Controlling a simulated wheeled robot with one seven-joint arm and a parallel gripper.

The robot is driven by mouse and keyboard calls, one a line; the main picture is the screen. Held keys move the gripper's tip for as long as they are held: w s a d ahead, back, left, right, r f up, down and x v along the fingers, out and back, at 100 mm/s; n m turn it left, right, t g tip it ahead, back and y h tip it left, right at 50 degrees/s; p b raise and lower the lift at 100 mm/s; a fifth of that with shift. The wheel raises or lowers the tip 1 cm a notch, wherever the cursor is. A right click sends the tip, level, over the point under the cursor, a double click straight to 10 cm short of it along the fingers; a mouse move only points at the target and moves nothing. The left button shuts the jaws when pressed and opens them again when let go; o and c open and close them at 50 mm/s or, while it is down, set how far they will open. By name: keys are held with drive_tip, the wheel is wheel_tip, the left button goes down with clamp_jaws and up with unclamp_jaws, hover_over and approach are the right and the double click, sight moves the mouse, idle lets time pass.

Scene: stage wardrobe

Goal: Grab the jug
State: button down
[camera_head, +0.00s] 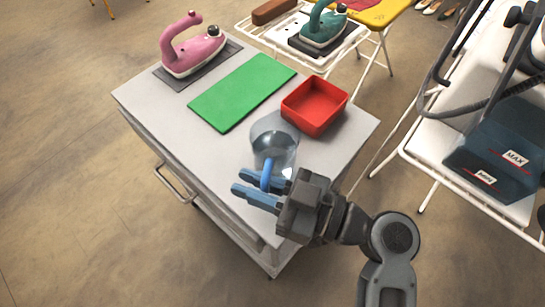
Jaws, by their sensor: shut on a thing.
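The jug (275,137) is a clear, see-through vessel with a blue handle (266,174). It is near the front right part of the grey cabinet top (160,105). My gripper (258,189) is at the jug's near side, with its blue fingers shut on the handle. The fingers and gripper body hide part of the handle and the jug's lower side. I cannot tell whether the jug's base touches the top.
A red open box (342,101) sits close behind the jug. A green mat (240,92) and a pink iron (193,50) on a grey pad are farther back.

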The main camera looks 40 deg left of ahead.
drive_tip(key=shift+r, duration=0.25)
drive_tip(key=shift+r, duration=1.1)
drive_tip(key=w+d+r+b, duration=0.1)
drive_tip(key=w+d+r, duration=0.3)
drive_tip(key=d+r, duration=0.4)
drive_tip(key=shift+v, duration=1.3)
